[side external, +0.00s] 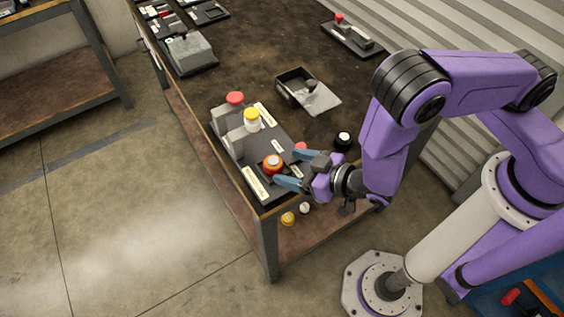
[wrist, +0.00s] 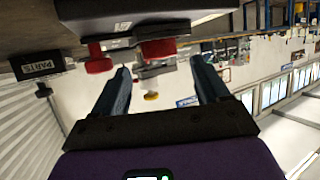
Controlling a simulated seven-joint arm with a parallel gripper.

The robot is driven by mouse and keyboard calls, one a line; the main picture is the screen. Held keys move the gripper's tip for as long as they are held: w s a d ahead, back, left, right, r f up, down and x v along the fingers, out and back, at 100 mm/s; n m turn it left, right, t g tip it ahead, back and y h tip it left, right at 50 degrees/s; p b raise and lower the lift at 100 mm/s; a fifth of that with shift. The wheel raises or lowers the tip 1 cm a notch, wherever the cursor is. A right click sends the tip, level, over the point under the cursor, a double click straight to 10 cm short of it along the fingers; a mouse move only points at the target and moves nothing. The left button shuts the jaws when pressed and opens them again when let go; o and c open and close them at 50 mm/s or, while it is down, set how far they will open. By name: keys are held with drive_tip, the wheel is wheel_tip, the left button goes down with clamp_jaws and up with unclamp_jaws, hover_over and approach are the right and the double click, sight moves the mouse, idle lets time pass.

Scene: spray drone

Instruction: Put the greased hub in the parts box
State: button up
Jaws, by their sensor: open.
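No part is legibly marked as the greased hub. A red-orange round part (side external: 273,162) with a pale top stands on the dark tray (side external: 268,191) near the table's front corner. My gripper (side external: 286,167) is open, its blue fingers pointing toward this part, with nothing seen held. In the wrist view, which looks upside down, a dark red part (wrist: 160,48) shows between and beyond the fingertips (wrist: 160,67). A box labelled PARTS (wrist: 38,65) is at the left there; it appears to be the open dark box (side external: 289,92) with a grey plate in the side view.
On the tray are a red-topped grey block (side external: 232,112), a yellow-and-white jar (side external: 252,120) and a red knob (side external: 300,147) by one finger. A black round part (side external: 343,140) stands right of the tray. A grey block (side external: 190,54) is farther back. The table between is mostly bare.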

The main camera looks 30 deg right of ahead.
drive_tip(key=shift+v, duration=1.35)
drive_tip(key=shift+a, duration=0.1)
drive_tip(key=s+r+n+g, duration=0.1)
drive_tip(key=s+r+g, duration=0.5)
drive_tip(key=g, duration=0.1)
drive_tip(key=s+d+r+n+g+h, duration=0.3)
drive_tip(key=s+d+r+n+g, duration=0.2)
drive_tip(key=d+r, duration=0.6)
drive_tip(key=shift+s+d, duration=0.8)
drive_tip(key=shift+d, duration=0.1)
drive_tip(key=shift+o, duration=0.5)
drive_tip(key=s+d+r+n+h, duration=0.1)
drive_tip(key=d+r+h, duration=0.1)
drive_tip(key=d, duration=0.7)
drive_tip(key=shift+s+d+r, duration=0.3)
drive_tip(key=shift+r, duration=0.5)
drive_tip(key=shift+a, duration=0.1)
